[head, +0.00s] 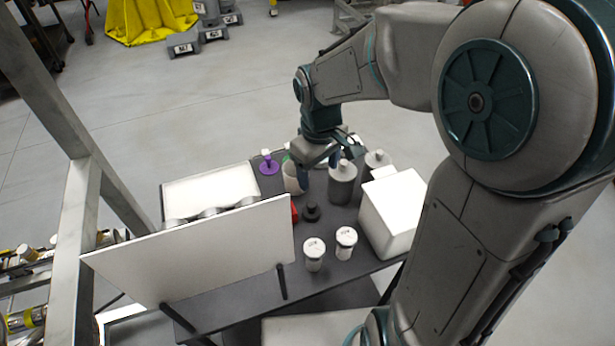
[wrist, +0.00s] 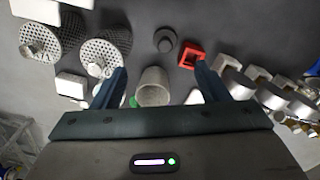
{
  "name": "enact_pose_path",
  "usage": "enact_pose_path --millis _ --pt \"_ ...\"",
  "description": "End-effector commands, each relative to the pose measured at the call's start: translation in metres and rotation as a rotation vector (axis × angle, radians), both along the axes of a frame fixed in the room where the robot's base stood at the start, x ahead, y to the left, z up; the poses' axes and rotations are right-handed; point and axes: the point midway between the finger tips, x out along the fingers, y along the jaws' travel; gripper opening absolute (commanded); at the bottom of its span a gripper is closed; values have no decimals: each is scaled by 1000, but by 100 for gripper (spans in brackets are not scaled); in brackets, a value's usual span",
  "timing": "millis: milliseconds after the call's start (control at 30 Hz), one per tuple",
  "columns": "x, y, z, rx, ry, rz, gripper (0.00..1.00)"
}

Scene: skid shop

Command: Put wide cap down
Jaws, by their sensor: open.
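My gripper (head: 318,168) is over the far part of the dark table, its fingers spread wide with nothing gripped. In the wrist view the gripper (wrist: 159,84) has a pale, open-topped round cup (wrist: 153,91) below and between its fingers, apart from both. This cup also shows beside the gripper in the head view (head: 291,178), partly hidden by it. A small black round piece with a raised knob (head: 311,213) stands on the table; it shows in the wrist view too (wrist: 165,40). I cannot tell which of these is the wide cap.
Two grey perforated canisters (head: 342,184) (head: 375,163) and a white box (head: 393,212) stand at the right. Two white-lidded jars (head: 314,254) (head: 346,242) are in front. A red square piece (wrist: 191,55) and a purple piece (head: 269,166) stand nearby. A white upright panel (head: 200,258) edges the left.

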Motion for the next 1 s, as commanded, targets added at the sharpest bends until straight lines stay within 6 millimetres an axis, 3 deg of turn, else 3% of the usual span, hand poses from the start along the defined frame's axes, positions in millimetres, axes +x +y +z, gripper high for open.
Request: enact_pose_path --millis 267,600,1000 --pt "10 12 -27 14 34 70 68" --pt "9 13 -89 15 35 70 68" --pt "7 11 -125 14 35 69 68"
